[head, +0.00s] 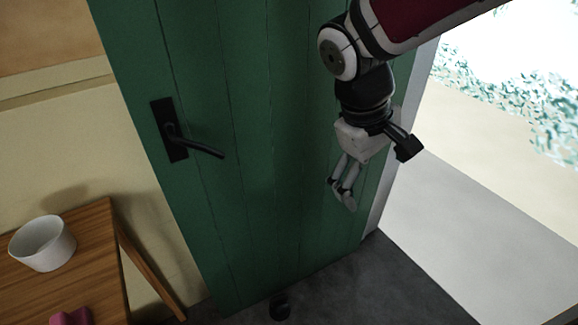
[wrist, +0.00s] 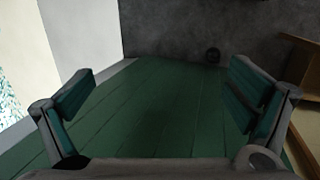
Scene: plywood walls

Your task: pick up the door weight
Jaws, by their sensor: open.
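The door weight (head: 280,306) is a small dark, rounded object on the grey floor at the foot of the green door, at the bottom of the head view. In the wrist view the door weight (wrist: 212,56) shows small and dark on the floor beyond the door's edge. My gripper (head: 343,198) hangs in front of the door, well above the weight and to its right. In the wrist view its fingers (wrist: 160,105) are spread wide with nothing between them.
The green door (head: 265,130) carries a black lever handle (head: 185,140). A wooden table (head: 85,250) with a white bowl (head: 42,245) and a pink object (head: 72,317) stands at lower left. Bright open space shows through the doorway at right. The dark floor (head: 375,285) right of the weight is clear.

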